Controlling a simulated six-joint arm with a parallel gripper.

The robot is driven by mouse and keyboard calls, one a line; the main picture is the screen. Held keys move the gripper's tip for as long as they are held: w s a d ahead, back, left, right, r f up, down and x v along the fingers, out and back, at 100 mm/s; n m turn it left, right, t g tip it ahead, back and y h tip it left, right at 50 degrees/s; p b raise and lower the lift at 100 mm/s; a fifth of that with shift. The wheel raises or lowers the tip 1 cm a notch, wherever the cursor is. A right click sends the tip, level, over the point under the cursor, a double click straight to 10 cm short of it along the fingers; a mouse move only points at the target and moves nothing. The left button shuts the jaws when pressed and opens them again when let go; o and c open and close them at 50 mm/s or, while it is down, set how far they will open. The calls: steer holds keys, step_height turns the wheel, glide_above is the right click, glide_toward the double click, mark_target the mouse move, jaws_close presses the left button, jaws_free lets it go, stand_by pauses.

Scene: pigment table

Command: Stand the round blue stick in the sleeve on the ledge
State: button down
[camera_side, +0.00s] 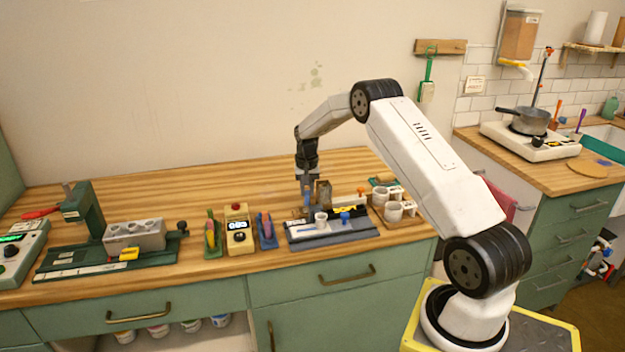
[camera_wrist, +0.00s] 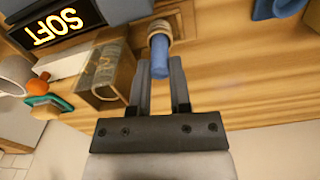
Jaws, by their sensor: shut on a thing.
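My gripper (camera_wrist: 161,72) is shut on the round blue stick (camera_wrist: 160,62), which shows between the fingertips in the wrist view. The far end of the stick meets a pale brown, ring-shaped piece (camera_wrist: 158,30). I cannot tell whether this is the sleeve or part of the stick, nor whether the stick is inside it. In the side view my gripper (camera_side: 308,187) points down at the back left of the grey tray (camera_side: 360,237), and the stick there is too small to judge. The ledge cannot be made out with certainty.
A brown block with a metal face (camera_wrist: 104,75) stands close beside my fingers. A black sign reading SOFT (camera_wrist: 55,24) is near it. A white cup (camera_side: 321,219) stands on the tray. A counter box (camera_side: 238,230) stands left; the wood behind is clear.

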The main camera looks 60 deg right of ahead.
steer(key=shift+f, duration=0.2)
stand_by(0.4)
steer(key=shift+c, duration=2.4)
jaws_free()
steer(key=shift+r, duration=0.2)
steer(key=shift+r, duration=3.85)
